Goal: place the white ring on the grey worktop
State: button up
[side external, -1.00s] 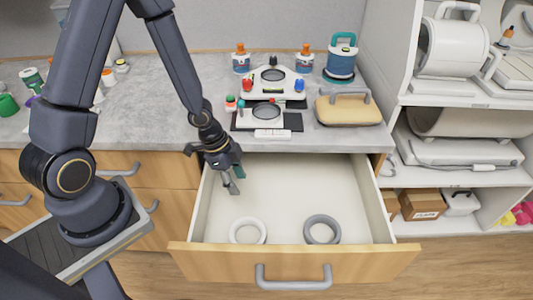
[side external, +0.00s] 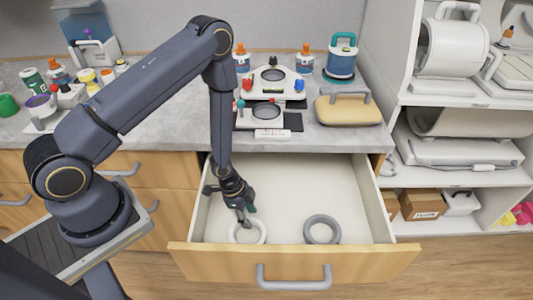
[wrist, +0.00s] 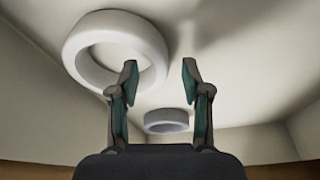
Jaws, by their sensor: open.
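The white ring (side external: 246,232) lies flat in the open drawer, at the front left of its floor. It also shows large at the upper left of the wrist view (wrist: 88,68). My gripper (side external: 244,221) is low in the drawer and overlaps the white ring in the side view. In the wrist view my gripper (wrist: 160,75) is open and empty, with its left fingertip in front of the ring's right rim; I cannot tell whether they touch. The grey worktop (side external: 175,110) is behind and above the drawer.
A grey ring (side external: 321,229) lies to the right in the same drawer (side external: 292,262), whose walls stand around my gripper. Bottles, a beige case (side external: 348,110) and white devices stand on the worktop. The worktop's front left stretch is fairly clear.

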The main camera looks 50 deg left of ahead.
jog(key=shift+x, duration=1.15)
grip_shut()
